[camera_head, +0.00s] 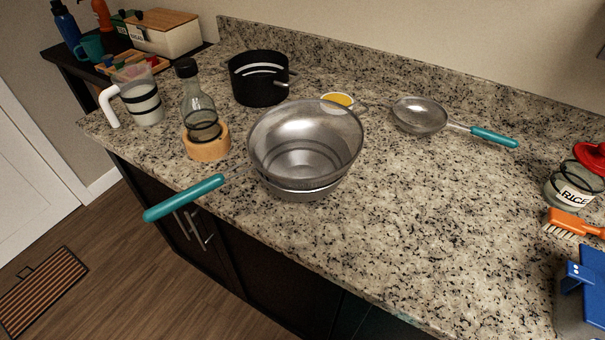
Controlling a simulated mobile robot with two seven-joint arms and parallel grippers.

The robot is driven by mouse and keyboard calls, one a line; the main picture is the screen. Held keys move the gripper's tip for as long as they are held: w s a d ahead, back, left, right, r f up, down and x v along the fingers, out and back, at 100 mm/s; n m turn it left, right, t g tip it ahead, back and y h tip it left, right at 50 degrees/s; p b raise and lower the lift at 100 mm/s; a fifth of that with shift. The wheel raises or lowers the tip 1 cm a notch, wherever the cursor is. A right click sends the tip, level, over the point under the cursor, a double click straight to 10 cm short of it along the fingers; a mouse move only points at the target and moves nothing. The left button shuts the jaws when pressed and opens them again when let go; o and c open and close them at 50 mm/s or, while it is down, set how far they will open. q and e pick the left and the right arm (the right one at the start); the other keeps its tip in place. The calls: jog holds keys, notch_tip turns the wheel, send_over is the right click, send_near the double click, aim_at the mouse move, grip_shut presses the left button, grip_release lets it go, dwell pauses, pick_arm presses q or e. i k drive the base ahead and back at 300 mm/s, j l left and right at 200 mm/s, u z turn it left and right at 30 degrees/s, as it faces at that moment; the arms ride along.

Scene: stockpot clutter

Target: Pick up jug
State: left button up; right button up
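The jug (142,101) is a clear pitcher with dark bands and a white handle (108,107). It stands upright near the left end of the granite counter, its handle facing left. A glass bottle with a black cap (198,103) stands to its right, apart from it. Neither of my grippers shows in the head view, so I cannot see how they stand relative to the jug.
The bottle sits in a wooden ring (207,148). A metal strainer with a teal handle (186,197) rests over a bowl, its handle overhanging the counter's front edge. A black pot (259,85) stands behind. The counter (420,220) is clear at centre right.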

aim_at(135, 84)
jog(key=i+j, duration=0.1)
jog(key=j, duration=0.35)
jog(key=i+j+z, duration=0.1)
jog(key=j, duration=0.3)
jog(key=i+j+z, duration=0.1)
jog(key=j, duration=0.35)
jog(key=i+j, duration=0.1)
jog(key=j, duration=0.35)
